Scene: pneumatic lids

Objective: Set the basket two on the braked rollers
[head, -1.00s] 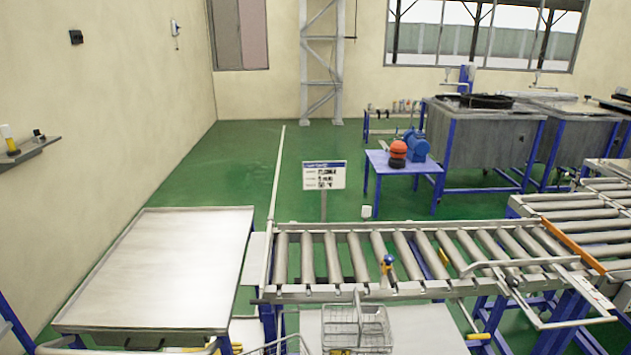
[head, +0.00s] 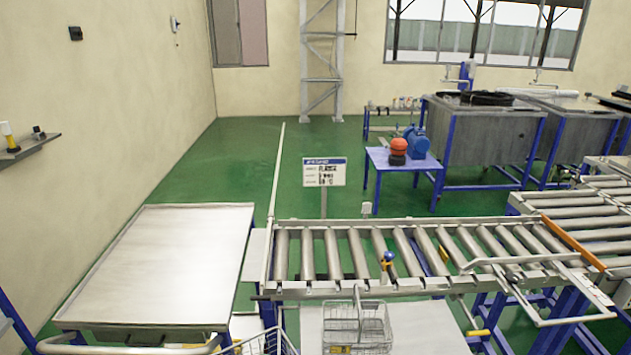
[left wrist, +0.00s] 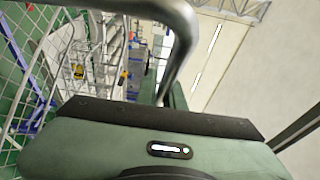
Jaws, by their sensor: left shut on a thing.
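A wire basket (head: 358,322) stands upright on a pale surface at the bottom middle of the head view, with a small yellow tag low on its front. A second wire basket (head: 262,344) is partly cut off at the bottom edge. I cannot read which is basket two. The roller conveyor (head: 410,255) lies beyond them, its rollers bare. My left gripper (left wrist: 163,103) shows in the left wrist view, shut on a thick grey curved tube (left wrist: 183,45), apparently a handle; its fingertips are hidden. Wire mesh (left wrist: 30,75) is close to its left. My right gripper is not in view.
A bare metal-topped table (head: 160,265) stands left of the conveyor. An orange bar (head: 572,243) crosses the conveyor's right end, beside a metal lever frame (head: 545,318). A sign (head: 324,172) stands behind.

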